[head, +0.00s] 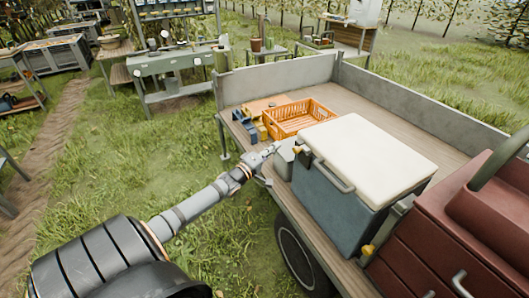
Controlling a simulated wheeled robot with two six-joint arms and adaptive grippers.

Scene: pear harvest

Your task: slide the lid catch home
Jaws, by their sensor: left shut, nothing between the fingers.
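A blue-grey cool box (335,208) with a closed white lid (366,152) stands on the trailer bed. A small yellow fitting (297,149) sits at its near left corner under the lid's edge, and another yellow fitting (369,249) is at the near right corner. I cannot tell which is the lid catch or how far it has slid. My left gripper (272,150) is shut and empty, just left of the box's left corner. It is too small to tell if it touches anything. My right gripper is not in view.
A grey handle (333,172) juts from the box front. An orange crate (297,118) and small blue items (244,126) lie behind my gripper. Red drawers (440,235) stand close on the right. Low grey side walls (275,78) edge the bed. Open grass lies left.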

